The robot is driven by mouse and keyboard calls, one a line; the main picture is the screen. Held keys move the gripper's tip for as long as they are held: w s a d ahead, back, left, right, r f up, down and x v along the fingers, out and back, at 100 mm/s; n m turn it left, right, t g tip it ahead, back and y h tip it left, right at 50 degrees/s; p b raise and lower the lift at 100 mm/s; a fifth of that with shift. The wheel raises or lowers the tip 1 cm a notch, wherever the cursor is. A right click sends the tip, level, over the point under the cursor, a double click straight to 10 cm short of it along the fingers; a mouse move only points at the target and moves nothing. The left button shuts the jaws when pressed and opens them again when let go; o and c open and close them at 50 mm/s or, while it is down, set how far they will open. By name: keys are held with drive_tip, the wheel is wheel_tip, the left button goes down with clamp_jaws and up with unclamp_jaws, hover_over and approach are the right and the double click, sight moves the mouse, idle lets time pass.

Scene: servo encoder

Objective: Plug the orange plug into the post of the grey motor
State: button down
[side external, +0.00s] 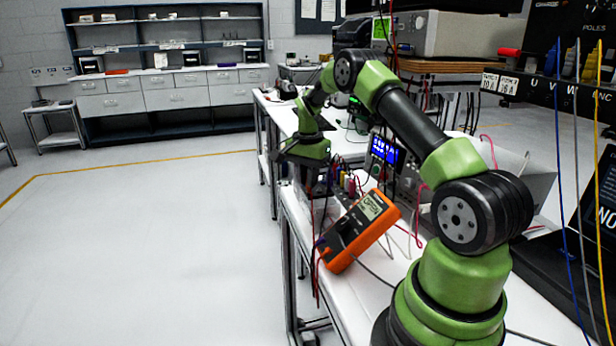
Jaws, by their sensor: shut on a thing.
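My gripper (317,183) is small and dark at the far end of my green and black arm. It points down over the left part of the white bench (350,295), behind the orange multimeter. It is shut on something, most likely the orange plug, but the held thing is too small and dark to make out. I cannot clearly pick out the grey motor or its post; the spot below my gripper is crowded and partly hidden by the multimeter. I cannot tell how far the held thing is from the post.
The orange multimeter (360,231) stands tilted on the bench, with leads around it. Several coloured plugs (350,184) and red and black cables crowd the area beside my gripper. A power supply with a blue display (385,151) is behind. The floor at left is clear.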

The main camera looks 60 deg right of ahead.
drive_tip(key=shift+f, duration=0.2)
drive_tip(key=c, duration=1)
unclamp_jaws()
drive_tip(key=shift+r, duration=0.1)
drive_tip(key=shift+r, duration=3.45)
